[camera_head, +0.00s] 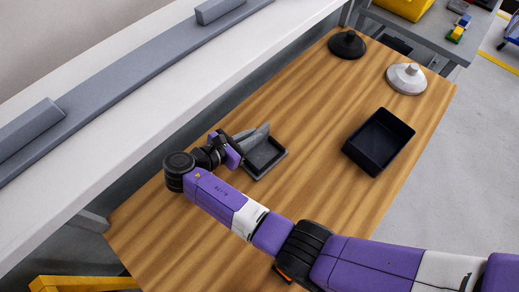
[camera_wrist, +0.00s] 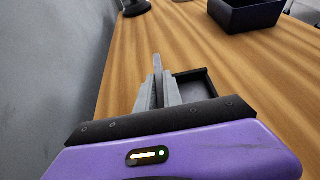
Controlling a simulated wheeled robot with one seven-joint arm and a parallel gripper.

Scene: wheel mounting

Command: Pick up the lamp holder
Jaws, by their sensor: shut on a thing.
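The lamp holder looks like the dark grey, shallow, tray-shaped piece (camera_head: 266,156) near the left middle of the wooden table. It also shows in the wrist view (camera_wrist: 195,84), just right of the fingers. My gripper (camera_head: 252,137) reaches it from the left in the head view. In the wrist view its grey fingers (camera_wrist: 158,88) are close together on a thin upright grey part at the left side of the piece. The fingers hide much of that side. I cannot tell whether the piece touches the table.
A black open box (camera_head: 379,141) stands on the table (camera_head: 310,115) to the right. A black lamp-like base (camera_head: 347,44) and a white one (camera_head: 406,78) stand at the far end. A white ledge (camera_head: 120,120) runs along the left. Table between holder and box is clear.

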